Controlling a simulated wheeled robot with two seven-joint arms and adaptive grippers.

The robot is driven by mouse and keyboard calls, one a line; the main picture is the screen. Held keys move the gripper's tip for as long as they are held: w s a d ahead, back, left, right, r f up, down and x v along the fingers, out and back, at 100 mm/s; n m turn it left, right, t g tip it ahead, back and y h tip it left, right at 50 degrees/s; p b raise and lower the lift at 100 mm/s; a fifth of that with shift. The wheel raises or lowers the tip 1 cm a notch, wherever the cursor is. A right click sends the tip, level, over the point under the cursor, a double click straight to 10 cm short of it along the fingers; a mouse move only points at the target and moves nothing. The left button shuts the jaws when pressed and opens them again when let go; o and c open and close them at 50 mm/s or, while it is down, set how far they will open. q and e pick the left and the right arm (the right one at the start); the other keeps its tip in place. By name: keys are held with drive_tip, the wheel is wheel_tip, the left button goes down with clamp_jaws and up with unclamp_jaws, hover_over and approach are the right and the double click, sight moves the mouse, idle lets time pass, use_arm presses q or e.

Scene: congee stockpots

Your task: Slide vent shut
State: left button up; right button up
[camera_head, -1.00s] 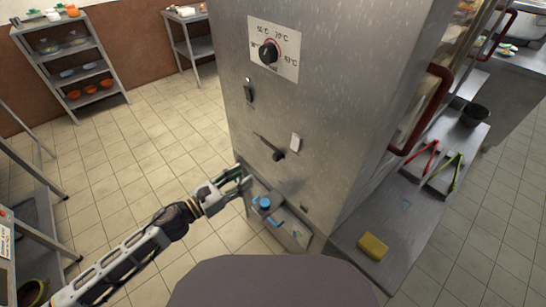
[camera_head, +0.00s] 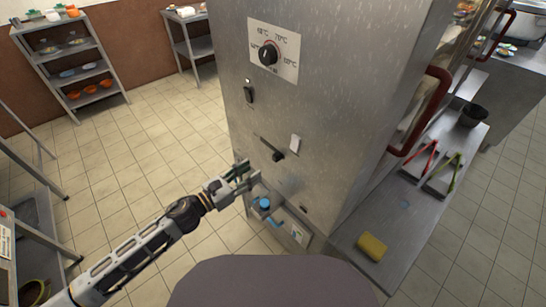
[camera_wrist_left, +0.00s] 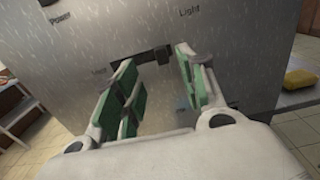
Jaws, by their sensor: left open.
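The vent slider is a dark knob (camera_head: 279,156) at the lower right end of a slanted slot (camera_head: 265,144) on the steel cabinet's front. In the left wrist view the knob (camera_wrist_left: 164,55) shows beyond and between my fingertips, nearer the right finger, with a faint vent label left of the slot. My left gripper (camera_head: 247,174) is open and empty, below and left of the slider in the head view. Its green-padded fingers (camera_wrist_left: 156,58) point at the panel; I see no contact with the knob. My right gripper is not in view.
The steel cabinet (camera_head: 340,110) carries a temperature dial (camera_head: 268,54), a black switch (camera_head: 249,94) and a white switch (camera_head: 295,141). A counter with a yellow sponge (camera_head: 372,246) stands right. Open floor lies left.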

sight(274, 157)
use_arm(q)
drive_tip(key=shift+p+x, duration=0.4)
drive_tip(key=shift+x, duration=4.75)
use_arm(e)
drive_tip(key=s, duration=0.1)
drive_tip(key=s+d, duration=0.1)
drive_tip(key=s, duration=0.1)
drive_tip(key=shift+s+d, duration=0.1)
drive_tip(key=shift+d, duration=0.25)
use_arm(q)
clamp_jaws()
